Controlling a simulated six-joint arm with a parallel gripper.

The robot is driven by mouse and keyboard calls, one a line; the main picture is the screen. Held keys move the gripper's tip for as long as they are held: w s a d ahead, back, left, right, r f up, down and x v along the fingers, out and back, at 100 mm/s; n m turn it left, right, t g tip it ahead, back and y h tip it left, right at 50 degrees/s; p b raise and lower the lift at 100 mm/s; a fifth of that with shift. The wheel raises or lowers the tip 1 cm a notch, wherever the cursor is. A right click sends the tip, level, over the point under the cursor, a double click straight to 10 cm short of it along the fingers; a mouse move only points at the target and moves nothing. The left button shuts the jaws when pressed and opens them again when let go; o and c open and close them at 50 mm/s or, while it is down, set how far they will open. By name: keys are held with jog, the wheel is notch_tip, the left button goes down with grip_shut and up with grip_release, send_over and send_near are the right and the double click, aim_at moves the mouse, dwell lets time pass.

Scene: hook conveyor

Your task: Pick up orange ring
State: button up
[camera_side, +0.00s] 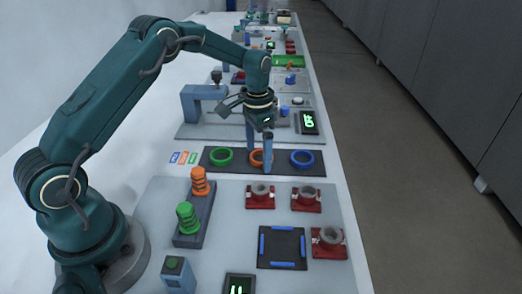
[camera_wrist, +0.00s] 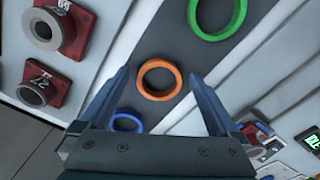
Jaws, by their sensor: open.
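The orange ring (camera_wrist: 143,84) lies flat on a dark mat (camera_wrist: 166,113), between the green ring and the blue ring. In the wrist view it sits between and beyond my two spread fingers, touching neither as far as I can see. In the side view the orange ring (camera_side: 255,157) is partly hidden behind a finger. My gripper (camera_side: 259,160) points down over the mat at the ring; its fingers also show in the wrist view (camera_wrist: 160,82). It is open and empty.
The green ring (camera_side: 221,156) and blue ring (camera_side: 302,158) lie on either side. Orange and green coil-like pegs (camera_side: 199,181) stand on a block in front. Red fixtures with grey rings (camera_side: 260,195) stand near the mat. A blue-grey bracket (camera_side: 203,99) stands behind.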

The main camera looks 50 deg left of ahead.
jog(key=c, duration=1.4)
